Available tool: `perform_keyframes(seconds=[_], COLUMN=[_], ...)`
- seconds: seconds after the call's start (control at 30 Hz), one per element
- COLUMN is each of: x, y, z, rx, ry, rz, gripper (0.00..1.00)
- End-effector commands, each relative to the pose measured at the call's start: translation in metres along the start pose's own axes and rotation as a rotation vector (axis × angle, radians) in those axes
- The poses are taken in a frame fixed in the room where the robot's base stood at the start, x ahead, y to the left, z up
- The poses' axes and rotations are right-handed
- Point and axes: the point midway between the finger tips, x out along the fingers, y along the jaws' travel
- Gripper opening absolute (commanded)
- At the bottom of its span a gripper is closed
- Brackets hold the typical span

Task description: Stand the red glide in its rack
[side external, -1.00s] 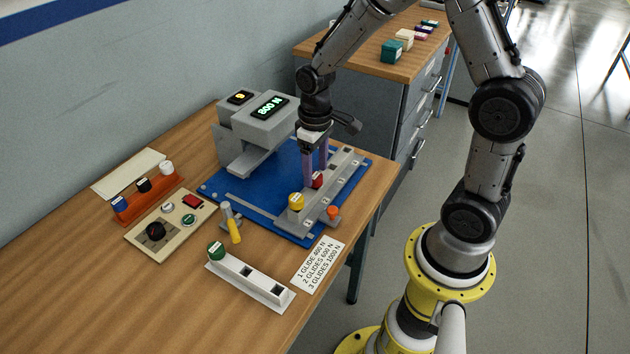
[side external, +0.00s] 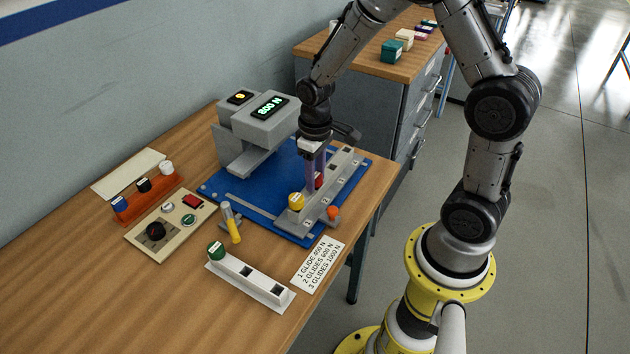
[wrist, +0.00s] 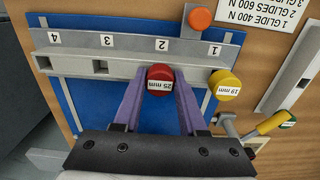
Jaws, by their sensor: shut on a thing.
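The red glide (side external: 319,181), its cap marked 25 mm in the wrist view (wrist: 160,77), stands at the grey numbered rail (side external: 342,185) by the 2 label. My gripper (side external: 315,178) points down over the rail with its purple fingers on either side of the red glide, shut on it. The fingers hide much of its body. A white rack (side external: 229,271) lies at the front of the table, with a green glide (side external: 216,250) at its left end and two dark empty sockets.
A yellow glide (side external: 296,201) stands by the 1 label, close to my fingers. A yellow-handled tool (side external: 234,230) stands between blue plate and white rack. An orange rack (side external: 147,205) and control panel (side external: 169,225) are at left.

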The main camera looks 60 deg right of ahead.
Motion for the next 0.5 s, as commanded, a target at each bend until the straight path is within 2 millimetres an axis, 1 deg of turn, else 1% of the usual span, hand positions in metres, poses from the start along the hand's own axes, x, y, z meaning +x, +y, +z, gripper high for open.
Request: perform_keyframes(seconds=[0.17, 0.5], x=[-0.001, -0.011], y=[0.000, 0.000], z=[0.000, -0.001], rx=[0.000, 0.000], ry=[0.001, 0.002], rz=[0.000, 0.000], gripper=[0.00, 0.00])
